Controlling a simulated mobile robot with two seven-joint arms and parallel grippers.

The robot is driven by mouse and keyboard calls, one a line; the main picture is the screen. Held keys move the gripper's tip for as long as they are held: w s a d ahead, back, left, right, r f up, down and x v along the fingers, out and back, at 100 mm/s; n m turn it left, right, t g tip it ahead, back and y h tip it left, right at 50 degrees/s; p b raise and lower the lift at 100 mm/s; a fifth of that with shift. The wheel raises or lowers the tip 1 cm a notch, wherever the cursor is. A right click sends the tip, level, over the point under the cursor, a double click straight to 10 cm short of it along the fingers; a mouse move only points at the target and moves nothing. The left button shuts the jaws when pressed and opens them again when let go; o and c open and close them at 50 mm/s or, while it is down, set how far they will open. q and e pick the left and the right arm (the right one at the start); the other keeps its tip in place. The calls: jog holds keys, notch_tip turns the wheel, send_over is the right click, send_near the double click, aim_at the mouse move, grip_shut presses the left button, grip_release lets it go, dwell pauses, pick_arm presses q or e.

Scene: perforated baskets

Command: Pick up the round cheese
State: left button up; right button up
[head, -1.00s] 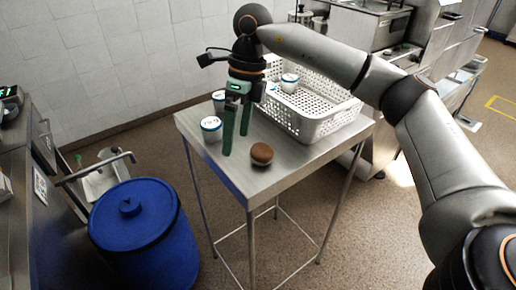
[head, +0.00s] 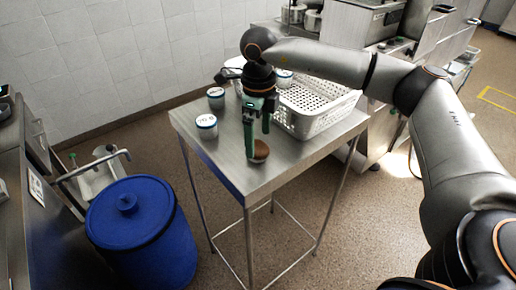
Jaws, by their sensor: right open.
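A small brown round thing (head: 262,150), the only one that fits the round cheese, sits on the steel table (head: 225,165) near its front part. My right gripper (head: 258,146) points down over it with its green fingers apart. One finger covers the left part of the brown thing and the other finger is just above and behind it. I cannot tell whether the fingers touch it. My left gripper is not in view.
A white perforated basket (head: 325,118) stands on the table's back right, with a tub (head: 285,79) in it. A blue lidded bin (head: 140,225) stands left on the floor.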

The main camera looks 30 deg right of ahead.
aim_at(258, 147)
jog(key=shift+f, duration=1.5)
jog(key=shift+a, duration=0.1)
jog(key=shift+c, duration=0.2)
jog(key=shift+r, duration=0.1)
jog(key=c, duration=1.5)
